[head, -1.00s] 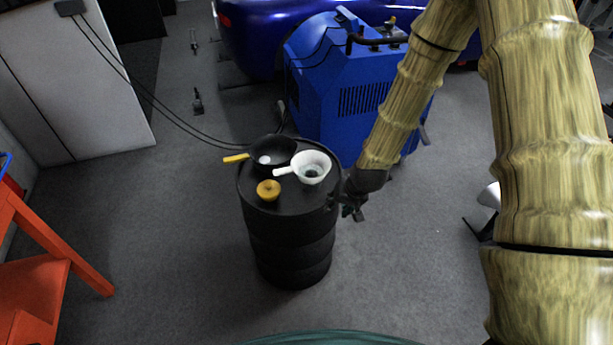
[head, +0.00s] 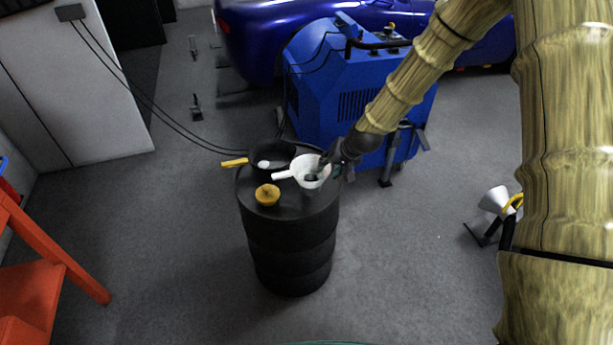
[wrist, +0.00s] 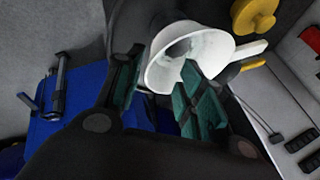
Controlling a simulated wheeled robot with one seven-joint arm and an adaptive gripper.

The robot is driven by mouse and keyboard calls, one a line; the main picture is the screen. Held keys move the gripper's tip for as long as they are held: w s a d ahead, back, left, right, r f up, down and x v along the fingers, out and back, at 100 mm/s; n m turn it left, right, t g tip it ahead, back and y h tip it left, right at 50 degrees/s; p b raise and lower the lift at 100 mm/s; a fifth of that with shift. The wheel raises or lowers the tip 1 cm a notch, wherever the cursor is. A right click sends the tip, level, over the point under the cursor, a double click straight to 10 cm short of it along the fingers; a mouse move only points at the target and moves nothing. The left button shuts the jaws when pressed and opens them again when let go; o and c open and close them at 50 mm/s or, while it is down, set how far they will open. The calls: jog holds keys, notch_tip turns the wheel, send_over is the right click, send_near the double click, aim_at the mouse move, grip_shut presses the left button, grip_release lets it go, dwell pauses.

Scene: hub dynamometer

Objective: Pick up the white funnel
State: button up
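The white funnel (head: 305,162) sits on top of the black drum (head: 288,240), its handle pointing left in the head view. In the wrist view the funnel (wrist: 215,45) has its wide mouth facing the camera. My gripper (head: 328,166) is at the funnel's right rim. In the wrist view my gripper (wrist: 163,60) has its green-padded fingers apart. One finger overlaps the funnel's mouth and the other is outside the rim, so the near wall lies between them. I cannot tell whether either finger touches it.
A dark pan (head: 270,151) with a yellow handle and a yellow knob-like object (head: 267,194) share the drum top. A blue machine (head: 345,95) stands close behind the drum. An orange frame (head: 50,245) is at the left. Grey floor around the drum's front is clear.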

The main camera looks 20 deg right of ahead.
aim_at(322, 176)
jog(key=shift+d+x, duration=0.15)
jog(key=shift+x, duration=0.85)
jog(key=shift+d+x, duration=0.15)
jog(key=shift+x, duration=1.7)
jog(key=shift+s+f, duration=0.15)
grip_shut()
